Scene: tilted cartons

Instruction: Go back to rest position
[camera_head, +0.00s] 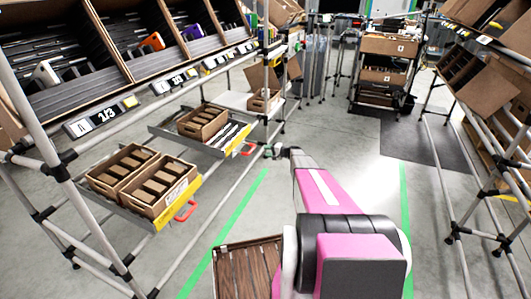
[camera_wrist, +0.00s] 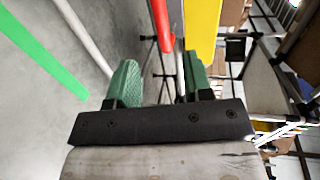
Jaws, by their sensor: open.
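My gripper (camera_wrist: 160,80) is open in the wrist view, with its two green fingers apart. A red handle (camera_wrist: 165,25) and a yellow tray front (camera_wrist: 203,28) show just past the fingertips. I cannot tell whether the handle reaches between the fingers. In the head view my pink arm stretches forward, and my gripper (camera_head: 271,151) is small at its far end, just right of the red handle (camera_head: 249,149) on the farther pull-out tray (camera_head: 215,150). No object is seen held.
A nearer tray (camera_head: 132,212) with cartons and a red handle (camera_head: 186,211) sticks out on the left. Shelf bins (camera_head: 75,90) stand above. A brown wooden box (camera_head: 248,268) is close in front. A rack (camera_head: 470,140) stands right; the floor between green lines is open.

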